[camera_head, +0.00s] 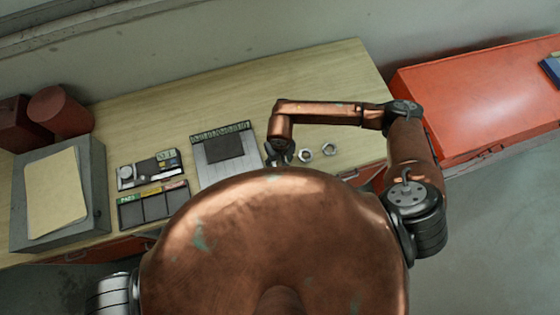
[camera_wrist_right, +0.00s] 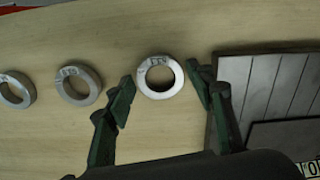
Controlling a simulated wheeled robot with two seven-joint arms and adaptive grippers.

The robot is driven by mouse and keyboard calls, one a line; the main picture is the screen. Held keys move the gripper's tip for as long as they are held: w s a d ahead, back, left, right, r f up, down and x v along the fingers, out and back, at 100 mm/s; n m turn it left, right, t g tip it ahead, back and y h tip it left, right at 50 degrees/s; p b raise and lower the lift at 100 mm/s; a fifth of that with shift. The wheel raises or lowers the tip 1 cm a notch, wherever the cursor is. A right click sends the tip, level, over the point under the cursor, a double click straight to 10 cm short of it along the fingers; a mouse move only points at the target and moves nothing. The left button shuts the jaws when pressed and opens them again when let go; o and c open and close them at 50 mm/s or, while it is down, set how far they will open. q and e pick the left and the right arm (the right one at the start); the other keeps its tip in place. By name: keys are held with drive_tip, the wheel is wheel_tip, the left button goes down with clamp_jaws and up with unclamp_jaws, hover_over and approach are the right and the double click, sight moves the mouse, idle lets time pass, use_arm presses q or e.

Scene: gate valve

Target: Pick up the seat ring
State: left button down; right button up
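In the right wrist view three pale metal rings with markings on top lie flat in a row on the wooden bench. The nearest seat ring (camera_wrist_right: 160,95) lies between the two fingertips of my right gripper (camera_wrist_right: 163,88). A second ring (camera_wrist_right: 70,71) lies to its left, and a third ring (camera_wrist_right: 26,82) is at the left edge. The right gripper is open, with a gap on both sides of the nearest ring. In the head view my right gripper (camera_head: 278,155) points down at the bench, left of two visible rings (camera_head: 300,157). My left gripper is out of view.
A grey slatted tray (camera_head: 213,175) with a dark block stands left of the right gripper. A red cabinet (camera_head: 480,95) stands right.

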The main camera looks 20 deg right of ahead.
drive_tip(key=c, duration=1)
